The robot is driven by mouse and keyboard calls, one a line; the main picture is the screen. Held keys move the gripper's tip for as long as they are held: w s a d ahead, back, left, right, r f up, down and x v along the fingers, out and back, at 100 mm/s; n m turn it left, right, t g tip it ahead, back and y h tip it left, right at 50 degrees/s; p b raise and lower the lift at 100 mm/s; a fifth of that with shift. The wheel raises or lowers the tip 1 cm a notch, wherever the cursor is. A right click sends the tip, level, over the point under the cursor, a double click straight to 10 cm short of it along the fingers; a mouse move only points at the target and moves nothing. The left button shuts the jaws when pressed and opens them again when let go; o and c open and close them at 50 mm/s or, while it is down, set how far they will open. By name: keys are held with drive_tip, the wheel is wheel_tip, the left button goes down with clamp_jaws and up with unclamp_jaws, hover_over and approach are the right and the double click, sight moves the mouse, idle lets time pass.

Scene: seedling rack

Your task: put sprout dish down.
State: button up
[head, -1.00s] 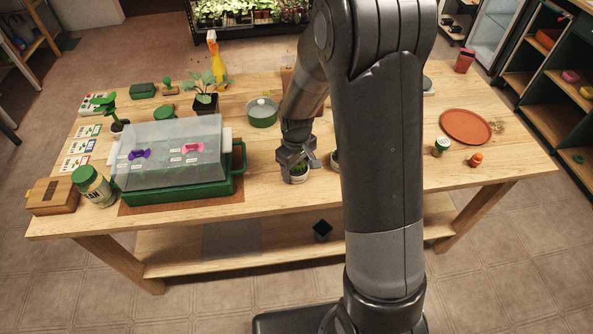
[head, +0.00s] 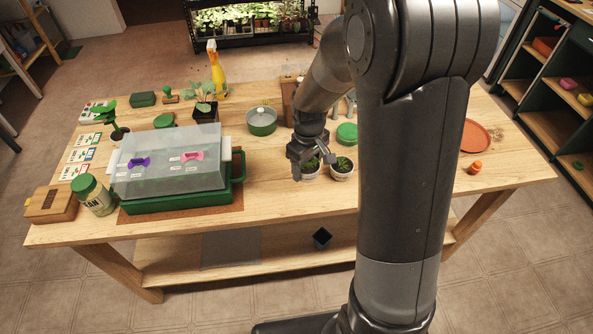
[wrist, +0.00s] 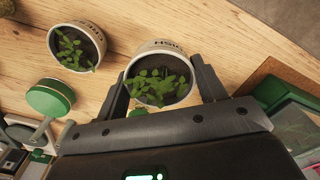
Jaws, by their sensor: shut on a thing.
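A small white sprout dish with dark soil and green seedlings (wrist: 158,78) sits between the two fingers of my gripper (wrist: 163,88) in the wrist view. The fingers are shut on its sides. In the head view the held dish (head: 310,170) is low over the front middle of the table, partly covered by my gripper (head: 312,160). I cannot tell whether its base touches the wood. A second white sprout dish (head: 342,169) stands upright close to its right. In the wrist view this second dish (wrist: 77,47) shows to the left, with a gap between them.
A green propagator with a clear lid (head: 170,160) stands left of my gripper on a brown mat (head: 130,208). My upper arm hides part of the table's right. Bare wood (head: 275,190) lies in front.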

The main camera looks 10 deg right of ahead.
drive_tip(key=s+d+r, duration=0.3)
drive_tip(key=d+r, duration=0.2)
drive_tip(key=d, duration=0.3)
drive_tip(key=w+a+f+m, duration=0.1)
drive_tip(key=w+m, duration=0.1)
drive_tip(key=w, duration=0.1)
drive_tip(key=w+a+f+m, duration=0.2)
drive_tip(key=w, duration=0.1)
drive_tip(key=w+a+f+m, duration=0.1)
drive_tip(key=w+f+m, duration=0.1)
drive_tip(key=w+m, duration=0.1)
drive_tip(key=shift+w+a, duration=0.15)
drive_tip(key=shift+w, duration=0.4)
drive_tip(key=d+r+m, duration=0.5)
drive_tip(key=d+m, duration=0.4)
drive_tip(key=d, duration=0.4)
drive_tip(key=w+a+f, duration=0.2)
drive_tip(key=a, duration=0.1)
drive_tip(key=w+a+f, duration=0.2)
drive_tip(key=a, duration=0.1)
drive_tip(key=w+a+f, duration=0.2)
drive_tip(key=w+a, duration=0.1)
drive_tip(key=shift+a+f, duration=0.3)
drive_tip(key=shift+f, duration=2)
drive_tip(key=shift+f, duration=0.1)
drive_tip(key=o, duration=1)
drive_tip(key=shift+o, duration=0.2)
